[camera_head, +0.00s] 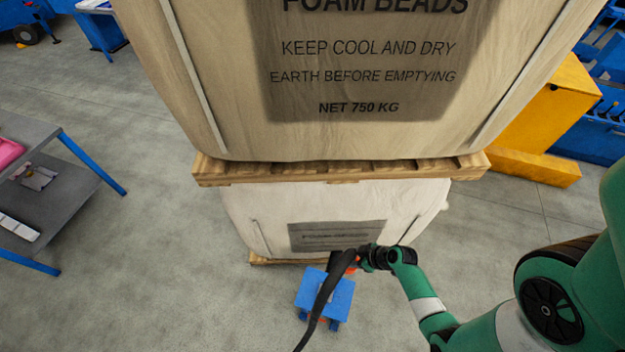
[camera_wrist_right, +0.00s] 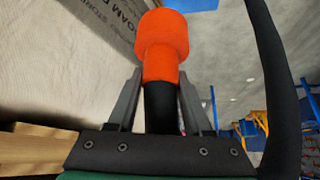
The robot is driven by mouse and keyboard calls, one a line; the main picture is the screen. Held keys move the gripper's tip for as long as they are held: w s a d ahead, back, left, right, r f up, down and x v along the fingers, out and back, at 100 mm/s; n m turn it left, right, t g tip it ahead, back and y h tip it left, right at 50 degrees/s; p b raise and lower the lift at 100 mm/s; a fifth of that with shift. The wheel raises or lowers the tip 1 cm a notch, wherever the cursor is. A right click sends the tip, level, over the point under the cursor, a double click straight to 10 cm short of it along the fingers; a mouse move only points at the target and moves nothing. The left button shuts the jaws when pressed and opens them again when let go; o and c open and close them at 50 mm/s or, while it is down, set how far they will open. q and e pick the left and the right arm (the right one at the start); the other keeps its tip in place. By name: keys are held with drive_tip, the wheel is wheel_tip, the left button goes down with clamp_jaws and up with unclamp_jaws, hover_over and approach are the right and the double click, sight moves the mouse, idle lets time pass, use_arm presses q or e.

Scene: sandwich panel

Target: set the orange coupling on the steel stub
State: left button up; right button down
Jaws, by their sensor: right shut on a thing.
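The orange coupling (camera_wrist_right: 162,45) is a stepped cylinder with a wider outer end, on the end of a black hose (camera_wrist_right: 159,105). My right gripper (camera_wrist_right: 160,82) is shut on the coupling, at its narrow lower part, with one finger on each side. In the head view my right gripper (camera_head: 362,259) is low in the middle, just above and right of a blue stand. Only a sliver of orange shows there, and the hose (camera_head: 328,290) crosses in front. I cannot make out the steel stub in either view. My left gripper is out of view.
The small blue stand (camera_head: 341,299) is on the floor in front of a white bulk bag (camera_head: 275,212). A wooden pallet (camera_head: 335,173) with a large tan bag (camera_head: 230,110) sits on top. A grey table (camera_head: 75,190) is at left. Open floor lies between.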

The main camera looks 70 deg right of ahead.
use_arm(q)
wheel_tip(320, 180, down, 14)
drive_tip(key=b, duration=1)
drive_tip(key=shift+b, duration=0.35)
use_arm(e)
drive_tip(key=w+a+f+n+y, duration=0.1)
drive_tip(key=w+a+f, duration=0.1)
drive_tip(key=f, duration=0.5)
drive_tip(key=w+a+f+n, duration=0.2)
drive_tip(key=w+a+f, duration=0.1)
drive_tip(key=f, duration=0.5)
drive_tip(key=shift+a+f+y, duration=0.15)
drive_tip(key=shift+a+y, duration=0.25)
drive_tip(key=shift+a, duration=0.5)
use_arm(q)
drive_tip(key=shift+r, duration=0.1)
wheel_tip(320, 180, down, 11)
drive_tip(key=b, duration=1.1)
use_arm(e)
wheel_tip(320, 180, down, 12)
drive_tip(key=shift+r, duration=0.1)
use_arm(q)
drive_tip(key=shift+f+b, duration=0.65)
drive_tip(key=shift+b, duration=0.05)
use_arm(e)
drive_tip(key=shift+f, duration=0.6)
drive_tip(key=shift+c, duration=1.2)
unclamp_jaws()
